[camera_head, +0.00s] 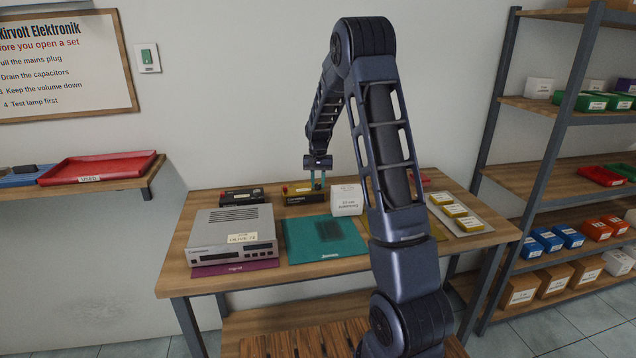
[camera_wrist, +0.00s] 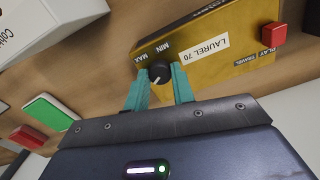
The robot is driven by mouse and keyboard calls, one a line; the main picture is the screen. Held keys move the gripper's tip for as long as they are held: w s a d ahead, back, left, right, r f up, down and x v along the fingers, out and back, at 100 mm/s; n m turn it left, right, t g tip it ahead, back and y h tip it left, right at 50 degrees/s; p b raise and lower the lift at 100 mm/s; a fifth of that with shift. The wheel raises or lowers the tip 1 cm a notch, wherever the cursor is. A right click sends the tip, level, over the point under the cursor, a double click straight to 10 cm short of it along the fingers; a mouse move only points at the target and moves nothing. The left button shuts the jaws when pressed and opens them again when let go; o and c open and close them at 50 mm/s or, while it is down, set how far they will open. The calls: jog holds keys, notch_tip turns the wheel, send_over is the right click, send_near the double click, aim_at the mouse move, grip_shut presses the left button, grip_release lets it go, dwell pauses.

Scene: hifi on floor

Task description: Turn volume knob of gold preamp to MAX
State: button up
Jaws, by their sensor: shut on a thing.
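The gold preamp (camera_wrist: 215,50) fills the upper right of the wrist view, with a "LAUREL 70" label and a red button (camera_wrist: 274,33). Its black volume knob (camera_wrist: 159,71) sits below the "MAX" and "MIN" marks. The knob's pale pointer line slants to the lower left in that view, away from both words. My gripper (camera_wrist: 158,84) is shut on the knob, one teal finger on each side. In the head view, my gripper (camera_head: 317,181) is at the gold preamp (camera_head: 302,197) at the back of the table; the knob cannot be made out there.
A silver unit (camera_head: 232,235) stands at the left front of the table. A black box (camera_head: 241,197) is left of the preamp and a white box (camera_head: 346,200) right of it. The teal mat (camera_head: 300,240) in front holds a dark patch. Shelving (camera_head: 560,110) stands at the right.

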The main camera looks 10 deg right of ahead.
aim_at(318, 184)
jog(key=m, duration=0.6)
jog(key=shift+m, duration=0.3)
jog(key=m, duration=0.5)
dwell(0.4)
jog(key=o, duration=1)
jog(key=shift+r, duration=0.15)
notch_tip(318, 184, up, 10)
jog(key=shift+r, duration=0.25)
